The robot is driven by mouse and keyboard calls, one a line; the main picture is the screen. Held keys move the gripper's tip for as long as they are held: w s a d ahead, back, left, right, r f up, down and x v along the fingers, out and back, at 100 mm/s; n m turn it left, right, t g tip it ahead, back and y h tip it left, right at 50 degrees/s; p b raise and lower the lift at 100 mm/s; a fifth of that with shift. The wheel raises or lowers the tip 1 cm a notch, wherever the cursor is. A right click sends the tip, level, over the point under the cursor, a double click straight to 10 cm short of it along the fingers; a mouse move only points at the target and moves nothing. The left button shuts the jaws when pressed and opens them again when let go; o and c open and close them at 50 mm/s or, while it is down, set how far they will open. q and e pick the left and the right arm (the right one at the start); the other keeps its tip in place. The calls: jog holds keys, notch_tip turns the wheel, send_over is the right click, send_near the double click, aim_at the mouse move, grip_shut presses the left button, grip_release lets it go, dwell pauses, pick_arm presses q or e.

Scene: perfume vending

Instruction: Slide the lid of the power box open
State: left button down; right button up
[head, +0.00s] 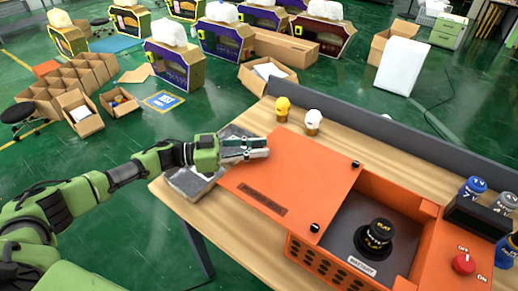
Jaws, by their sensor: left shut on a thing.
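The power box (345,234) is orange and stands on the wooden table. Its flat orange lid (300,165) lies out to the left, with a dark slot and black knobs on it. The right part of the box is uncovered, showing a grey interior with a black round knob (375,236). My left gripper (256,149) is at the lid's far left edge, shut on it; the exact contact is hard to see. My right gripper is not in view.
A red switch knob (464,264) is on the box's right panel. Blue and grey bottles (470,188) stand at the right. Yellow (282,108) and white (313,121) small figures stand behind the lid. A grey flat object (190,182) lies at the table's left edge.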

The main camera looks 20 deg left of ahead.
pick_arm(q)
jog(key=c, duration=1.8)
grip_release()
jog(key=v, duration=1.2)
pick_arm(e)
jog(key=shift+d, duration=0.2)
